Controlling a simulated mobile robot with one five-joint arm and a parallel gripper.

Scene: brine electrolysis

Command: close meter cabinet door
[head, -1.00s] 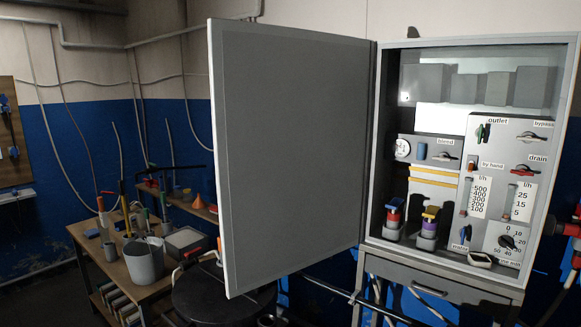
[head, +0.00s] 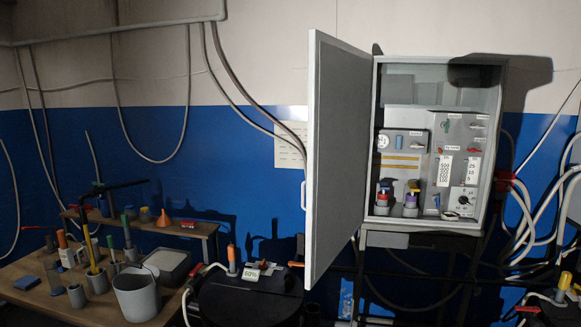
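The meter cabinet (head: 488,140) hangs on the wall right of the middle in the head view, with its inside exposed. Its grey door (head: 343,150) stands open, hinged at the cabinet's left side and swung out toward me. A pale handle (head: 303,195) shows at the door's free edge, on the left. Inside are a panel with valves and scales, and red and purple-topped items on the cabinet floor. My gripper is not in the picture.
A round black drum top (head: 245,300) with an orange-handled item stands below and left of the door. A wooden bench (head: 40,295) with a grey bucket (head: 137,295) and tools is at the left. Cables and pipes run right of the cabinet.

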